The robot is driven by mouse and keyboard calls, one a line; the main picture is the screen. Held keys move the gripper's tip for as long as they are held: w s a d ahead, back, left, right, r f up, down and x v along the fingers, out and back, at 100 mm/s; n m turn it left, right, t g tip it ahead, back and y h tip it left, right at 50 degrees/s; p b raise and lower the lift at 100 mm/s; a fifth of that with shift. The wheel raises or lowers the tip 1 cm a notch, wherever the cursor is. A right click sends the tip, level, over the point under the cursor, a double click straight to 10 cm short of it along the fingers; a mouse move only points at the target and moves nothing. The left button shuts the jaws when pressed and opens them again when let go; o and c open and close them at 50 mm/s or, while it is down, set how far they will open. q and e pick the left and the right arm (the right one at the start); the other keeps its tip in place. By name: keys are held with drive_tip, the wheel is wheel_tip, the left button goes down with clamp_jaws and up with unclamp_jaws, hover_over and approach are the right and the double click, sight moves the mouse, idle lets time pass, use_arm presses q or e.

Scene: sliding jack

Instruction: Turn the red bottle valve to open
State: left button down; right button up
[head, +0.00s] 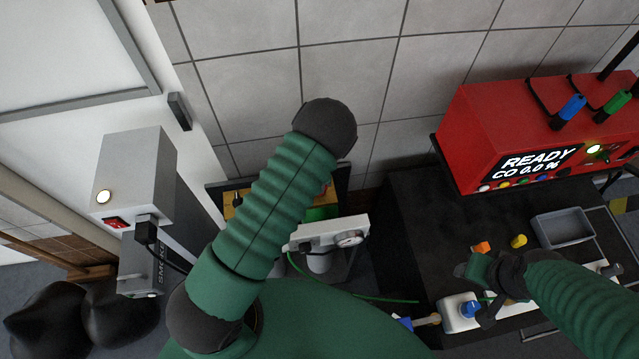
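The red bottle valve is not clearly visible; my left arm crosses the middle of the head view and covers much of that area. Behind the arm is a pale box with a round gauge (347,238), with a light cylinder (320,263) below it. A bright green part (322,213) shows just above the box, partly hidden. My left gripper does not show.
A grey tray (564,228), an orange piece (481,247) and a yellow piece (518,241) lie in front. A grey smoke unit (137,177) stands left. A green hose (355,295) runs from the gauge box.

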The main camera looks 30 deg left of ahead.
idle(0.5)
use_arm(q)
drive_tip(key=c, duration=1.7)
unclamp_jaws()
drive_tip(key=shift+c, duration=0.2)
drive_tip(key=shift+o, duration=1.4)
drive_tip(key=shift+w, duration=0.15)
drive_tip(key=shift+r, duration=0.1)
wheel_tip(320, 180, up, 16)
drive_tip(key=b, duration=0.2)
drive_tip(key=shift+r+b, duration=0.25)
drive_tip(key=shift+b, duration=0.1)
